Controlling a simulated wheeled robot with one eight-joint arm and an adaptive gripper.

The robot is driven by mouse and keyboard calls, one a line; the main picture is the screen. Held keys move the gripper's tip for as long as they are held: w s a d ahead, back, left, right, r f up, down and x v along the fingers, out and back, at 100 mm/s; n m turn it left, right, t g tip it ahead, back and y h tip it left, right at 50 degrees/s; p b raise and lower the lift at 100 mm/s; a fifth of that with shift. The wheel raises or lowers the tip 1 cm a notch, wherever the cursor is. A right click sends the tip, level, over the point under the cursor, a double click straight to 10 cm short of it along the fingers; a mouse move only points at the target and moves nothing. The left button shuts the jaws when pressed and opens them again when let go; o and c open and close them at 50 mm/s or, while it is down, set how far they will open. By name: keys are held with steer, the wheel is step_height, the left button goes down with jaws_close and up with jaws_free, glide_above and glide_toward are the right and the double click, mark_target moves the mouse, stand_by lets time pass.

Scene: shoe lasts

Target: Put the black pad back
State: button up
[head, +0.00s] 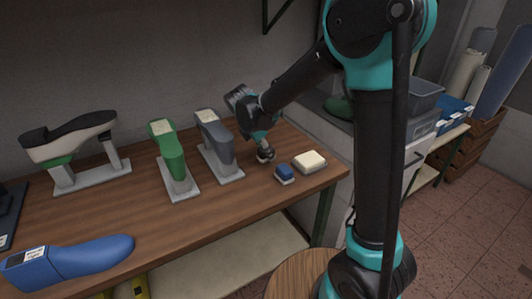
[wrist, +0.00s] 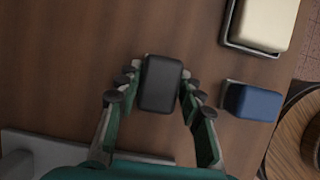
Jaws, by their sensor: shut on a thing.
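The black pad (wrist: 161,83) is a dark rounded block between my fingers in the wrist view. My gripper (wrist: 159,88) is shut on it, one finger along each long side. A thin pale edge shows at the pad's far end; I cannot tell whether it is part of the pad or a holder beneath. In the head view my gripper (head: 265,151) points down at the table's right part, left of the blue pad. The fingers mostly hide the black pad there, and its height above the wood is unclear.
A blue pad (head: 285,171) and a cream pad (head: 310,160) sit on light bases to the right. A grey last stand (head: 218,146) and a green one (head: 172,160) stand left of my gripper. A blue last (head: 80,260) lies at the front left. Bare wood (head: 235,200) lies in front.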

steer(key=shift+f, duration=0.2)
steer(key=shift+f, duration=0.15)
steer(key=o, duration=1.1)
steer(key=v, duration=1.2)
steer(key=shift+r, duration=0.2)
